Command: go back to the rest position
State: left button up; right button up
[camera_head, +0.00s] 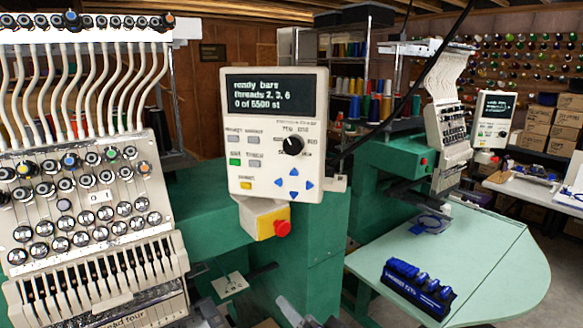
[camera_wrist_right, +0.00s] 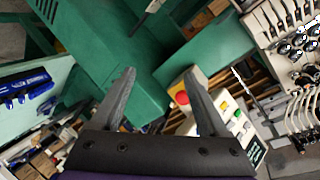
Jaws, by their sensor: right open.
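My right gripper (camera_head: 308,317) shows only at the bottom edge of the head view, in front of the green machine body. In the right wrist view the same gripper (camera_wrist_right: 159,82) has its two grey fingers spread apart with nothing between them. Beyond the fingers are the green machine body and the red stop button (camera_wrist_right: 183,97). The rest of the right arm is hidden below the head view's edge. My left gripper is in neither view.
The near embroidery machine's needle head (camera_head: 88,205) stands at left. Its control panel (camera_head: 276,133) and red stop button (camera_head: 282,228) are close above my right gripper. A green table (camera_head: 490,260) at right carries a blue tool rack (camera_head: 418,288). A second machine stands behind.

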jog(key=s+d+f+n+g+h, duration=0.2)
jog(key=s+d+f, duration=0.6)
jog(key=f, duration=0.4)
jog(key=s+d+f+n+g+h, duration=0.2)
jog(key=s+d+f+g+h, duration=0.2)
jog(key=s+d+f, duration=0.3)
notch_tip(320, 180, down, 5)
jog(key=shift+s+d+r+n+g, duration=0.15)
jog(key=shift+s+d+n+g, duration=0.25)
jog(key=shift+d+g, duration=0.2)
